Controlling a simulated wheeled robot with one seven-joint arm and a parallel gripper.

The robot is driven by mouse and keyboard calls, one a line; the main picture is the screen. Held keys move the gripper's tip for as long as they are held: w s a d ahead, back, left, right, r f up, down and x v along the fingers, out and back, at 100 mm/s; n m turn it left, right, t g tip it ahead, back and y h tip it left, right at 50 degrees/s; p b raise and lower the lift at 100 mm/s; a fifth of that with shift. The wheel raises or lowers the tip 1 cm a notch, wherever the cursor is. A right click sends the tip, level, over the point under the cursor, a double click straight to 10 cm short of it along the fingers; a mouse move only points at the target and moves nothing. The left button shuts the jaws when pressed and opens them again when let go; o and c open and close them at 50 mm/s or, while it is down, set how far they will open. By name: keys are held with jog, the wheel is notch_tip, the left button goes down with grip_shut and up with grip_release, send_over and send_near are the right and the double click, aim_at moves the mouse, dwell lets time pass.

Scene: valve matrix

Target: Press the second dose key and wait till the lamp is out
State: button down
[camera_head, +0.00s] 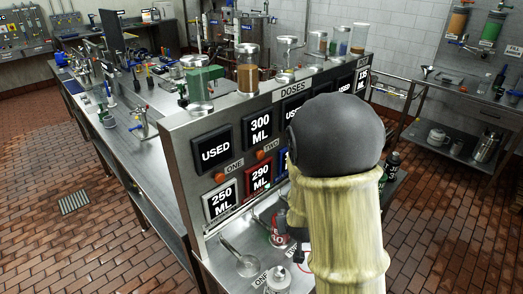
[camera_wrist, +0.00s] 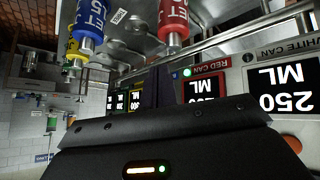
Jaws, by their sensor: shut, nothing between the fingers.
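On the dose panel (camera_head: 181,150) in the head view, an orange round key (camera_head: 260,155) sits beside the label TWO, below the 300 ML plate (camera_head: 259,128). Another orange key (camera_head: 219,178) sits beside the label ONE, below a plate reading USED (camera_head: 215,152). In the wrist view, which is upside down, a green lamp (camera_wrist: 187,73) glows beside the RED CAN label, and an orange key (camera_wrist: 292,143) shows at the right edge. My gripper (camera_wrist: 165,130) is a dark shape across the bottom, shut and empty. My arm hides its fingers in the head view.
Below the keys are a 250 ML display (camera_head: 222,201) and a red-framed 290 ML display (camera_head: 260,175). Glass vessels (camera_head: 247,70) stand on the panel top. Red (camera_wrist: 172,15) and blue (camera_wrist: 88,20) labelled parts are close in the wrist view. Open brick floor lies front left.

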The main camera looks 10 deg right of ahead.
aim_at(261, 155)
jog(key=w+r+n+t+h+p, duration=0.1)
jog(key=w+r+n+t+p, duration=0.4)
jog(key=w+r+n+t, duration=0.2)
jog(key=w+r+t, duration=0.1)
jog(key=w+t, duration=0.1)
jog(key=t, duration=0.1)
jog(key=shift+r, duration=0.35)
jog(key=shift+w, duration=0.2)
jog(key=w+a+p, duration=0.1)
jog(key=w+a, duration=0.4)
jog(key=w, duration=0.2)
jog(key=shift+a, duration=0.1)
dwell(1.7)
jog(key=shift+w+a, duration=0.25)
jog(key=shift+w, duration=0.05)
